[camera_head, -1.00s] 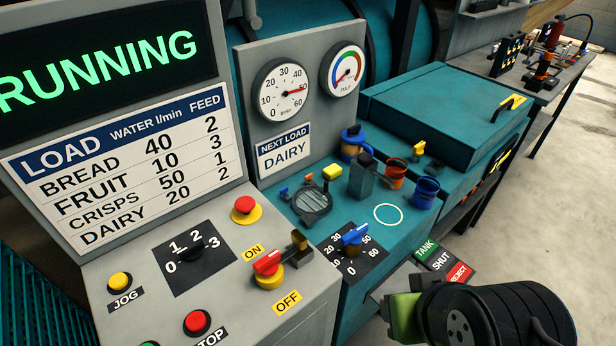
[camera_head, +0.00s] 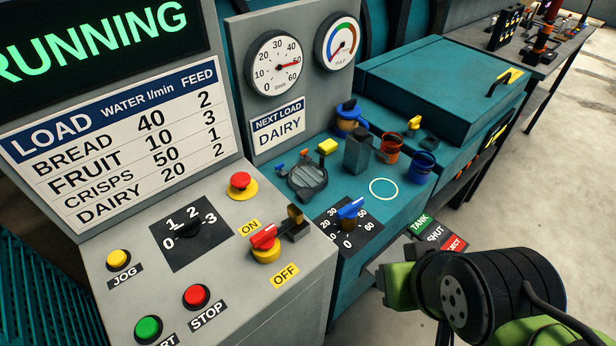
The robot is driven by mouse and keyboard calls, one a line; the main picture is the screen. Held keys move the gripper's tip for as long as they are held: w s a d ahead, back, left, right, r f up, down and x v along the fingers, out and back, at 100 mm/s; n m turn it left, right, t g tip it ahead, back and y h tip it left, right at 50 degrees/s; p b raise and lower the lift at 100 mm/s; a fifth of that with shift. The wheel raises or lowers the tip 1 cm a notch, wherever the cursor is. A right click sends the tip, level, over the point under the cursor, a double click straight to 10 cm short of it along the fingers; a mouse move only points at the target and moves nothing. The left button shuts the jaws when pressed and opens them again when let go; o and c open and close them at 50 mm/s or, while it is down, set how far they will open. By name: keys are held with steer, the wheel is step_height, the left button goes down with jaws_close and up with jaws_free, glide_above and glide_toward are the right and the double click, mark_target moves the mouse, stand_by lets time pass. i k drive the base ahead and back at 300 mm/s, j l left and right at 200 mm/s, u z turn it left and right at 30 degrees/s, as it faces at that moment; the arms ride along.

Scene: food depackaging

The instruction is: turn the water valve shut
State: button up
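The water valve is most likely the blue knob (camera_head: 350,208) on a black numbered dial plate (camera_head: 362,238) on the teal machine top. Its bar slants toward the upper right, but I cannot tell exactly which number it marks. The round l/min gauge (camera_head: 274,64) above has its red needle near 50. My arm, green and black, fills the lower right, to the right of the valve and apart from it in the picture. I cannot make out my gripper's fingertips, and nothing is seen touching the knob.
A grey control panel (camera_head: 222,262) stands left of the valve, with a red switch handle (camera_head: 263,236) close by. A black cup (camera_head: 358,152), red cup (camera_head: 390,149) and blue cup (camera_head: 421,166) stand behind.

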mark_target(349, 210)
steer(key=l+u, duration=0.2)
steer(key=u, duration=0.25)
steer(key=l+u, duration=0.15)
steer(key=u, duration=0.25)
steer(key=l+u, duration=0.2)
steer(key=u, duration=0.25)
steer(key=k+l+u, duration=0.1)
steer(key=u, duration=0.3)
